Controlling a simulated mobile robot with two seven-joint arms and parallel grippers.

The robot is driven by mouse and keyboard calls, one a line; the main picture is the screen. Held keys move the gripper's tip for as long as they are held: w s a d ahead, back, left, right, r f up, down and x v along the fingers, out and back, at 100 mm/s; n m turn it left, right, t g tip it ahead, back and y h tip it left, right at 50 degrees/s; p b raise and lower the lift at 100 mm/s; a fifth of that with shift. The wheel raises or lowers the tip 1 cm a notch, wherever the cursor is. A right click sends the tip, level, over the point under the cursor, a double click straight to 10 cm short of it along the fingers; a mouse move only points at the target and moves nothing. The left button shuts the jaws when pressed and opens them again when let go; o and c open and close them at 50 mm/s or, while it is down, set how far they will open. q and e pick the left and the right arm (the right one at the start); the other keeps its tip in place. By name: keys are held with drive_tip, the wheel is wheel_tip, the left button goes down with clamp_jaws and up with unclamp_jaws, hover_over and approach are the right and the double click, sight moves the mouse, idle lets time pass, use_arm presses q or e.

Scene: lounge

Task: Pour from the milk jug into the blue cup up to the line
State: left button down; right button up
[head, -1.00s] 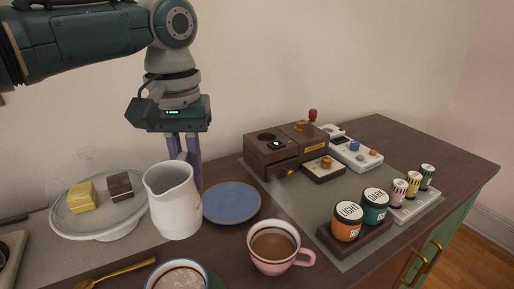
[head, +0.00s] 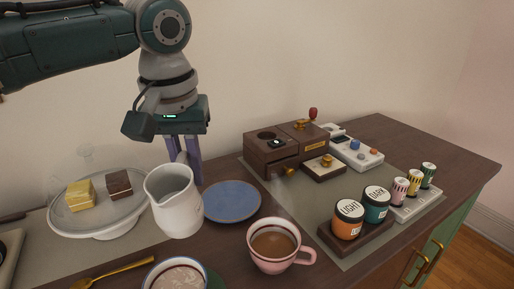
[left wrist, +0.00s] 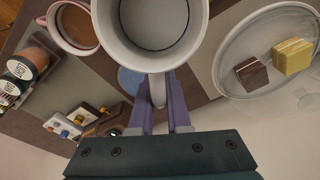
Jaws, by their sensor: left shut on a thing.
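The white milk jug (head: 173,204) is held over the counter, tilted slightly, its rim facing up toward the head camera. My left gripper (head: 187,172) is shut on the jug's handle, behind the jug. In the left wrist view the fingers (left wrist: 158,88) close around the handle, and the jug's pale inside (left wrist: 150,22) shows; I cannot tell its milk level. A cup with a pale brown drink (head: 177,277) is cut off at the bottom edge, in front of the jug; it seems to be the blue cup. Its line cannot be made out. My right gripper is not in view.
A pink cup of brown drink (head: 274,251) stands right of the jug. An empty blue saucer (head: 232,201) lies behind it. A cake stand (head: 133,215) is at left, a gold spoon (head: 112,273) in front. Jars (head: 348,219) and a brown machine (head: 272,160) stand at right.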

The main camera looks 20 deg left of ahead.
use_arm(q)
drive_tip(key=shift+w+r+t, duration=0.1)
drive_tip(key=shift+r+t, duration=0.4)
drive_tip(key=shift+w+r+t+y+b, duration=0.1)
drive_tip(key=shift+r+t+y+b, duration=0.35)
drive_tip(key=shift+t+b, duration=0.4)
drive_tip(key=shift+f+t+b, duration=0.55)
drive_tip(key=shift+f+b, duration=0.05)
drive_tip(key=shift+b, duration=1.75)
drive_tip(key=shift+r+t+y+b, duration=0.35)
drive_tip(key=shift+r+t+b, duration=0.2)
drive_tip(key=shift+b, duration=0.7)
